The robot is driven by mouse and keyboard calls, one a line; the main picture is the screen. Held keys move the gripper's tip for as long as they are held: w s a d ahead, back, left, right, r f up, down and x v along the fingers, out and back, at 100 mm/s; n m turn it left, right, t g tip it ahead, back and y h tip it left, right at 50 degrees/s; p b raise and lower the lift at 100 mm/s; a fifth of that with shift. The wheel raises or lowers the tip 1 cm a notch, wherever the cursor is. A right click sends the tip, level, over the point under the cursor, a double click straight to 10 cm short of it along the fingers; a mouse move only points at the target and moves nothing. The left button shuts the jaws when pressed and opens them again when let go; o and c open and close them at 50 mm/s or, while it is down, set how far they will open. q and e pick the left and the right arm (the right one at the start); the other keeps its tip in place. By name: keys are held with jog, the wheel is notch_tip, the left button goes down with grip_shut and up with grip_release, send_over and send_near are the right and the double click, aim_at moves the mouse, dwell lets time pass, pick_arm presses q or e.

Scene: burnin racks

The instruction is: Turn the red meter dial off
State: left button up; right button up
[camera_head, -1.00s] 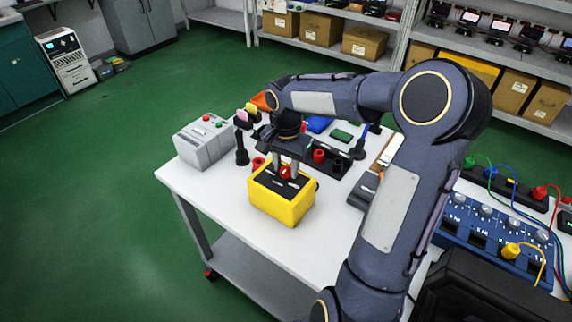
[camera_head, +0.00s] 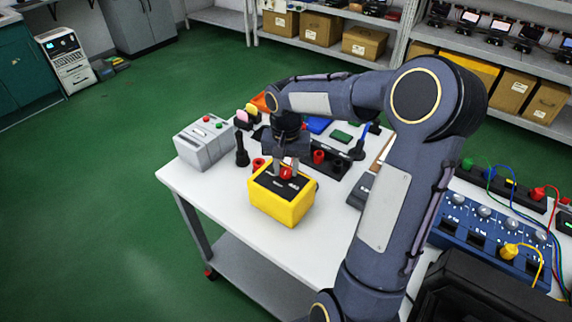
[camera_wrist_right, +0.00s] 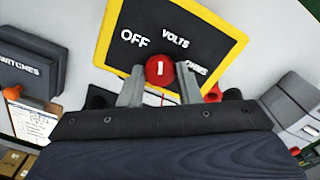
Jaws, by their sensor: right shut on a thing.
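The yellow meter (camera_head: 283,207) with a black top stands on the white table. Its red dial (camera_head: 285,173) sits on the black face. In the right wrist view, the dial (camera_wrist_right: 160,70) carries a white mark that stands about upright in the picture, between the OFF label (camera_wrist_right: 134,38) at upper left and the VOLTS label (camera_wrist_right: 176,38) at upper right. An OHMS label (camera_wrist_right: 197,67) is partly hidden by a finger. My right gripper (camera_head: 286,167) reaches down from above, its fingers on both sides of the dial, shut on it. My left gripper is not in view.
A grey box (camera_head: 206,145) with red and green buttons stands at the table's left. Behind the meter are a black holder with red parts (camera_head: 318,157) and a dark upright tool (camera_head: 242,152). The front-left tabletop (camera_head: 222,193) is clear.

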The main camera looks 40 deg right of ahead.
aim_at(286, 171)
jog(key=n, duration=0.3)
jog(key=shift+r+n+p, duration=0.1)
jog(key=shift+n+p, duration=0.5)
jog(key=shift+n, duration=1.4)
jog(key=o, duration=1)
jog(key=shift+c, duration=0.2)
notch_tip(286, 171, up, 8)
jog(key=shift+f, duration=0.25)
jog(key=shift+r, duration=0.1)
